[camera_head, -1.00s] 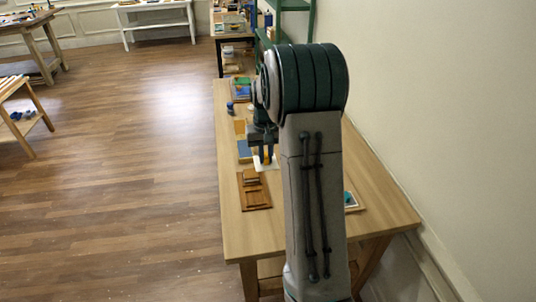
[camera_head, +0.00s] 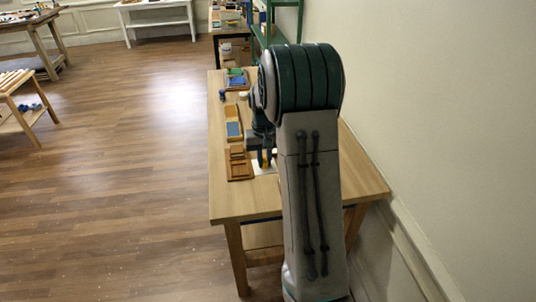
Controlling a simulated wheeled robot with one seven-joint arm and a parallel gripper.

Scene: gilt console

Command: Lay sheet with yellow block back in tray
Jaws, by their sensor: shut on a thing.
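My gripper (camera_head: 265,163) points down low over the wooden table (camera_head: 255,201). It is shut on the small yellow block (camera_head: 266,155), which is partly hidden by the fingers. A white sheet (camera_head: 263,170) shows under the block; I cannot tell whether it touches the table. A brown wooden tray (camera_head: 239,171) lies just left of the sheet, with a small brown piece on its far part. Farther back is an orange-yellow tray with a blue panel (camera_head: 234,129). I cannot tell which tray is the sheet's. My arm hides much of the table's right side.
A blue-and-green tray (camera_head: 236,80) and a small blue item (camera_head: 222,95) are at the table's far end. A green shelf (camera_head: 284,20) stands beyond. The wall is close on the right. The table's near left part is clear.

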